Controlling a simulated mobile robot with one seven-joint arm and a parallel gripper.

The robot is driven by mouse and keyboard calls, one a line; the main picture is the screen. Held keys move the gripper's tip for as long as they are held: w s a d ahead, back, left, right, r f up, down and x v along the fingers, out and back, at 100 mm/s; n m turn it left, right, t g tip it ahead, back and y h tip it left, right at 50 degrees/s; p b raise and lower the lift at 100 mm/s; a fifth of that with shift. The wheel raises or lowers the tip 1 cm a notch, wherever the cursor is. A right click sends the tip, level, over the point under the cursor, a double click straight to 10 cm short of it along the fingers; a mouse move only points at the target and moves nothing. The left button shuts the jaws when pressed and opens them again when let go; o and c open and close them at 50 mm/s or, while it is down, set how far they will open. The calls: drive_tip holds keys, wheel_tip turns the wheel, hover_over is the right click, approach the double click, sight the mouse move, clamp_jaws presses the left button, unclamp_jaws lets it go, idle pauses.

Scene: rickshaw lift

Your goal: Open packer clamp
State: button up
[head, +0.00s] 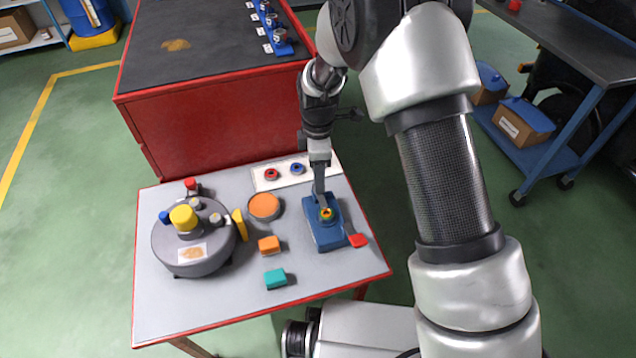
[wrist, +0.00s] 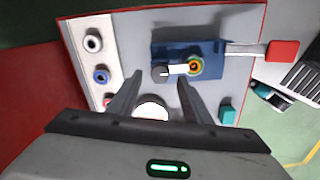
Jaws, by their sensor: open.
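The packer clamp has a blue base (head: 323,238) at the right side of the small grey-topped table. Its lever ends in a red handle (head: 358,240) that points toward the table's right edge. A red, yellow and green ring (head: 326,214) sits on the base. In the wrist view the blue base (wrist: 188,48), the lever bar (wrist: 245,50) and the red handle (wrist: 282,51) all show, with a dark-tipped pin beside the ring. My gripper (wrist: 160,88) is open and empty.
A grey round vessel with a yellow knob (head: 183,218) stands at left. An orange disc (head: 264,206), an orange block (head: 269,245) and a teal block (head: 275,279) lie between. A white strip (head: 283,173) holds red and blue rings. A red cabinet (head: 215,115) stands behind.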

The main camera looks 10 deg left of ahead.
drive_tip(key=shift+f, duration=1.3)
drive_tip(key=c, duration=1.1)
